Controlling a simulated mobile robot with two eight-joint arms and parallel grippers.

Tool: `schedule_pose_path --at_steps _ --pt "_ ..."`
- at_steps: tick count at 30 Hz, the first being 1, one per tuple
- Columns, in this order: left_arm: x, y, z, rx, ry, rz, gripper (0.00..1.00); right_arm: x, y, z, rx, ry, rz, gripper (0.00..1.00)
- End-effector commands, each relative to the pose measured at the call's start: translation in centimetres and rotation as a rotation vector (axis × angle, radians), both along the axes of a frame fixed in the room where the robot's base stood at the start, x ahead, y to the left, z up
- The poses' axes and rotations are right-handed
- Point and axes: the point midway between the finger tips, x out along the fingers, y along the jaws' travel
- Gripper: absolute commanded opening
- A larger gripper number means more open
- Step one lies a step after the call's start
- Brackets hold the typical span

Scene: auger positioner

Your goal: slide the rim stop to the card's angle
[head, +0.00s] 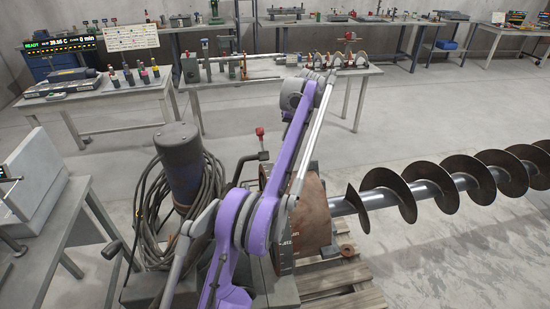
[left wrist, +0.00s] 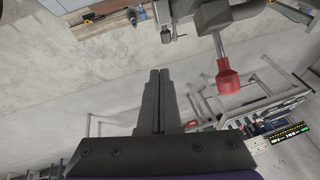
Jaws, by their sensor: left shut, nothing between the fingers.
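The positioner's round brown plate (head: 312,215) stands upright in the head view, with the auger (head: 430,190) running right from it. Pale marks show on its dark left edge, partly behind my purple left arm. I cannot make out the rim stop; my arm may hide it. A white printed board (head: 130,37) stands at the back left; its text is too small to read, and I cannot tell if it is the card. My left gripper (left wrist: 160,72) is shut and empty in the left wrist view. A red-knobbed lever (left wrist: 228,78) is right of its fingers, apart; it also shows in the head view (head: 260,134).
A grey motor (head: 182,160) with coiled cables stands left of the plate. A wooden pallet (head: 345,285) lies below it. Benches with tools line the back, and a grey box (head: 33,178) sits on the left table. Floor beyond the auger is clear.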

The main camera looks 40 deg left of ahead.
Motion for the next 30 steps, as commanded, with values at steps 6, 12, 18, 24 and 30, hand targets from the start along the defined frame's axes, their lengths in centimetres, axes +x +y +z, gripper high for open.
schedule_pose_path --at_steps 6,12,18,24,30 --pt "0.1 -0.1 0.1 -0.023 -0.045 0.138 0.0 0.1 0.0 0.2 0.0 -0.002 0.0 0.5" --pt "0.2 0.7 -2.1 -0.024 -0.044 0.145 0.0 -0.3 0.0 -0.6 0.0 0.005 0.0 0.5" --pt "0.5 2.3 -6.1 -0.023 -0.045 0.144 0.0 -0.8 0.0 -1.7 0.0 0.014 0.0 0.5" --pt "0.7 3.7 -9.8 -0.023 -0.044 0.142 0.0 -1.0 0.0 -2.4 0.0 0.02 0.0 0.5" --pt "-0.2 4.6 -12.0 -0.024 -0.045 0.143 0.0 -1.3 0.0 -3.2 0.0 0.025 0.0 0.5"
